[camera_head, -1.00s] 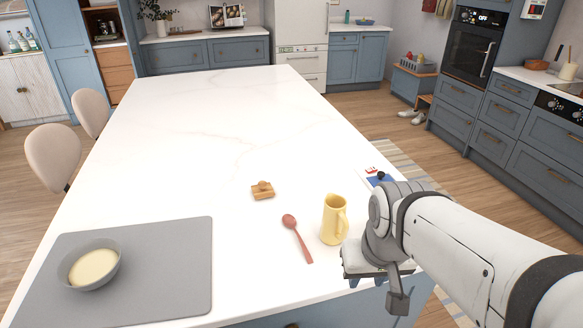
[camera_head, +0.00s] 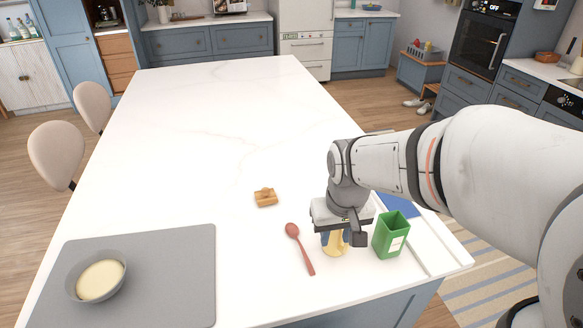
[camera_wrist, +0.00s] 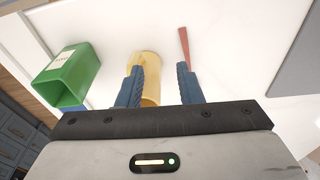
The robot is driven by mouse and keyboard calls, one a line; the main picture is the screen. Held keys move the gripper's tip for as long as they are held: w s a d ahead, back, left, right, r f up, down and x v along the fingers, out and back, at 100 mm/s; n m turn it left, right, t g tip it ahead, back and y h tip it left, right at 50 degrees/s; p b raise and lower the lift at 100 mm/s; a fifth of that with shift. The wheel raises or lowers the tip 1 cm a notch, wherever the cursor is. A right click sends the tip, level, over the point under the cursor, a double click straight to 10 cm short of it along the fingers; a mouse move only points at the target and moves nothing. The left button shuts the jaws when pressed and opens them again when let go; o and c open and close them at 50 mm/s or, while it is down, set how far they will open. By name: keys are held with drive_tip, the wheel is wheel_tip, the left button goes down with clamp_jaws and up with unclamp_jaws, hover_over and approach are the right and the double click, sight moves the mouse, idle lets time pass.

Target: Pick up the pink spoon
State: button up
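The pink spoon (camera_head: 302,250) lies flat on the white worktop, its bowl toward the back and its handle toward the front edge. In the wrist view part of the spoon (camera_wrist: 184,46) shows beyond the right finger. My gripper (camera_wrist: 162,82) is open, with two blue fingers apart and nothing gripped. In the head view my gripper (camera_head: 337,232) points down over the yellow jug (camera_head: 336,247), to the right of the spoon, and hides much of the jug. In the wrist view the jug (camera_wrist: 151,72) shows beside and partly behind the left finger.
A green open container (camera_head: 391,236) stands right of the jug. A small wooden item (camera_head: 265,197) lies behind the spoon. A grey mat (camera_head: 190,250) with a bowl (camera_head: 96,277) is at the left. The worktop (camera_head: 205,130) is clear toward the back.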

sight(298, 240)
drive_tip(key=w+a+f+p, duration=0.1)
drive_tip(key=w+a, duration=0.1)
drive_tip(key=w, duration=0.1)
drive_tip(key=w+a+f+n+g+p, duration=0.1)
drive_tip(key=w+a+p, duration=0.1)
drive_tip(key=w, duration=0.1)
drive_tip(key=w+a+f+n+p, duration=0.1)
drive_tip(key=w+a+p, duration=0.1)
drive_tip(key=w+a, duration=0.1)
drive_tip(key=shift+f+g, duration=0.3)
drive_tip(key=shift+f, duration=0.05)
drive_tip(key=shift+w+a+f, duration=0.1)
drive_tip(key=shift+f, duration=0.2)
drive_tip(key=shift+w+f+p, duration=0.15)
drive_tip(key=shift+f+p, duration=1.15)
drive_tip(key=shift+f, duration=2.55)
clamp_jaws()
